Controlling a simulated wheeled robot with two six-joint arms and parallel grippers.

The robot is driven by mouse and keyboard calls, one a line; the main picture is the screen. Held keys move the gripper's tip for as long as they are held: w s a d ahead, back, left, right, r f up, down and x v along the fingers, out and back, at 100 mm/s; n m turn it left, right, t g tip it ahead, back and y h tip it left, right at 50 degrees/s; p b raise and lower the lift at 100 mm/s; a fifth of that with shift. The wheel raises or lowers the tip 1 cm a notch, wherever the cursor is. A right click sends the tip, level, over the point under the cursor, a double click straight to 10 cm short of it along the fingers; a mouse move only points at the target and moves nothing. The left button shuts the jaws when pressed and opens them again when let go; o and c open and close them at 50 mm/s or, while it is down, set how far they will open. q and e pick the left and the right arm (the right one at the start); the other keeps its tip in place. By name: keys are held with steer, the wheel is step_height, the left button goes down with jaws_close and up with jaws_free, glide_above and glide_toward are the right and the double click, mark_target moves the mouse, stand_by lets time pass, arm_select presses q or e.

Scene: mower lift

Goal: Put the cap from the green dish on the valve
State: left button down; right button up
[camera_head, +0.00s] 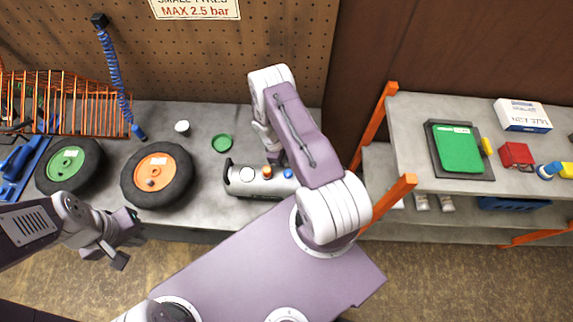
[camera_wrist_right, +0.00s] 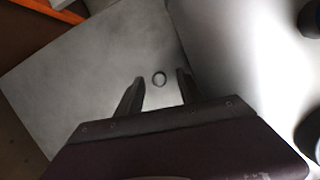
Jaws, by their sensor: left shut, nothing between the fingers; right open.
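The green dish (camera_head: 222,142) lies on the grey workbench, and I can make out no cap in it. A wheel with an orange rim (camera_head: 164,170) and one with a green rim (camera_head: 66,163) lie to its left. A small dark spot shows on the orange rim; I cannot tell whether it is the valve. My left gripper (camera_head: 130,240) is shut and empty, at the bench's front edge.
A grey tank (camera_head: 245,184) with orange and blue knobs stands beside my right arm. A white cup (camera_head: 182,127) stands behind the orange wheel. An orange wire rack (camera_head: 75,105) is at the left. The shelf (camera_head: 410,125) with orange posts is at the right.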

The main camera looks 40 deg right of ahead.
mark_target(286, 165)
steer(key=shift+d+f, duration=0.2)
steer(key=shift+f, duration=0.15)
steer(key=shift+a+r, duration=0.1)
jaws_close()
step_height(286, 165, up, 10)
steer(key=b, duration=0.2)
